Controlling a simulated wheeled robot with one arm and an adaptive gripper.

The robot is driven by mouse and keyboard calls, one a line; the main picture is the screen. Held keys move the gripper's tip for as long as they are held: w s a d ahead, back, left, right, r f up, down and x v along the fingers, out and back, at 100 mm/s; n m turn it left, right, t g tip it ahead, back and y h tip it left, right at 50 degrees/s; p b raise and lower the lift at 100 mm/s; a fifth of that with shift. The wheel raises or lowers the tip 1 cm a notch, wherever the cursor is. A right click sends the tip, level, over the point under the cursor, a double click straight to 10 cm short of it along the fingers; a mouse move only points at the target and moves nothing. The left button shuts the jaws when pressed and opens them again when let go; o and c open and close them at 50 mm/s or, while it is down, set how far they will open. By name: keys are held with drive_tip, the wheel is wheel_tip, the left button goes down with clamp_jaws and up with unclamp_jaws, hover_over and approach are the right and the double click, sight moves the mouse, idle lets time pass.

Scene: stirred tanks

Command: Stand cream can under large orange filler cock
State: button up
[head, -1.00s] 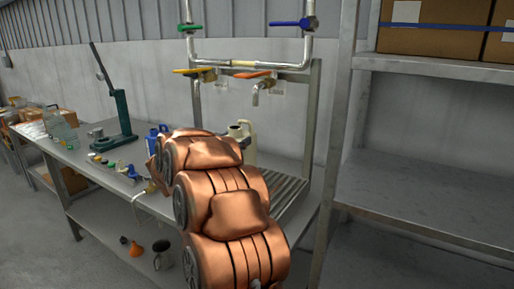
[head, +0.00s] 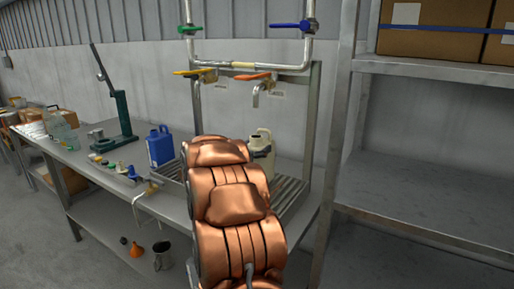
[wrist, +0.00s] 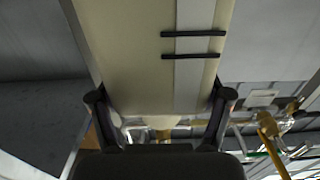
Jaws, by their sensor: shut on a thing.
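The cream can (head: 262,155) shows in the head view just right of my arm, roughly upright, its lower left part hidden by the arm. The orange filler cock (head: 253,76) is on the pipework above it, spout pointing down. In the picture the can's neck lies below this spout, with a gap; I cannot tell whether it is lined up in depth. In the wrist view the can (wrist: 140,60) fills the middle between the two fingers of my gripper (wrist: 160,97), which is shut on it. Whether the can's base touches the slatted rack (head: 290,195) is hidden.
A yellow-handled cock (head: 193,72) is left of the orange one. A blue can (head: 160,146), several caps and a green press (head: 122,115) stand on the bench (head: 90,178) to the left. A shelf post (head: 340,140) rises close on the right.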

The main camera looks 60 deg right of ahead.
drive_tip(key=shift+f, duration=0.1)
drive_tip(key=o, duration=1.6)
drive_tip(key=shift+a+r, duration=0.1)
drive_tip(key=shift+r, duration=0.1)
drive_tip(key=a+b, duration=0.1)
drive_tip(key=a, duration=1.1)
drive_tip(key=shift+s, duration=0.3)
